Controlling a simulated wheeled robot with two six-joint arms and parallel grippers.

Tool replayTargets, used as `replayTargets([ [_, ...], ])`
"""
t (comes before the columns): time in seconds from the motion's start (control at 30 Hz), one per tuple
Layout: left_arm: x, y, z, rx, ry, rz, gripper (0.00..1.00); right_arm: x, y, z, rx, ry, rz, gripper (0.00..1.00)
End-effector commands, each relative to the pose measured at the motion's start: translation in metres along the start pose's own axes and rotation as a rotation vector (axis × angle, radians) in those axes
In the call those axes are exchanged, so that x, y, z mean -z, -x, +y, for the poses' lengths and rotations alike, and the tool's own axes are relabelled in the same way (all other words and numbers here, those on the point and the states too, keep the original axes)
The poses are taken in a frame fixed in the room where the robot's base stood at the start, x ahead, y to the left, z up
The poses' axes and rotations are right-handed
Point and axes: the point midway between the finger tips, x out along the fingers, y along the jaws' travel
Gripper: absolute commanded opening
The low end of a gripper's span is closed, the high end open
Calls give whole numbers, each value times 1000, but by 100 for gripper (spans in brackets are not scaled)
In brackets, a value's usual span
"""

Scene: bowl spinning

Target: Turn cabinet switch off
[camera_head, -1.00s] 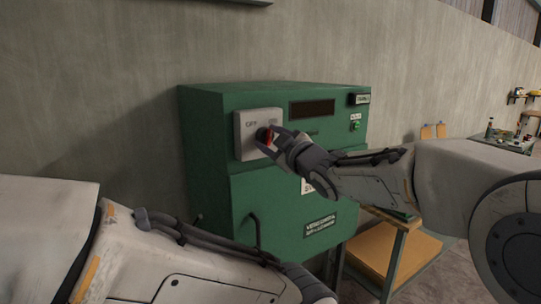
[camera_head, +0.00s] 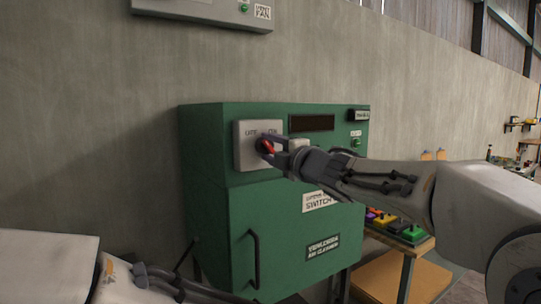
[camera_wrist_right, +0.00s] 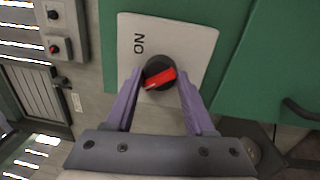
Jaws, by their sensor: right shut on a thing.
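The green cabinet (camera_head: 290,210) stands against the wall, with a pale switch plate (camera_head: 243,158) at its upper left. The plate carries OFF on its left and ON on its right. A round black knob with a red handle (camera_head: 267,147) is on the plate. My right gripper (camera_head: 270,146) reaches in from the right and is shut on the knob. In the right wrist view the purple fingers (camera_wrist_right: 160,80) flank the black and red knob (camera_wrist_right: 158,74), near the sideways word ON. My left gripper is out of view; only my left arm shows at lower left.
A black door handle (camera_head: 253,258) stands out from the cabinet front below the plate. A grey box (camera_head: 205,12) is on the wall above. A wooden stand (camera_head: 385,262) with coloured buttons is right of the cabinet.

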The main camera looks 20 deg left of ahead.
Motion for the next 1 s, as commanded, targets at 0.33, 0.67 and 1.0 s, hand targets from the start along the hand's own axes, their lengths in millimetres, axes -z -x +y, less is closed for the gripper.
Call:
replayTargets([
  [0.33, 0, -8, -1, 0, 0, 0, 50, 1, -1, -6, 5, 130, 14, 0],
  [0.67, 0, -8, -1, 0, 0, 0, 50, 1, -1, -6, 6, 154, 15, 0],
  [1.0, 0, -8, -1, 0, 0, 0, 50, 0, -1, -5, 4, 152, 14, 83],
])
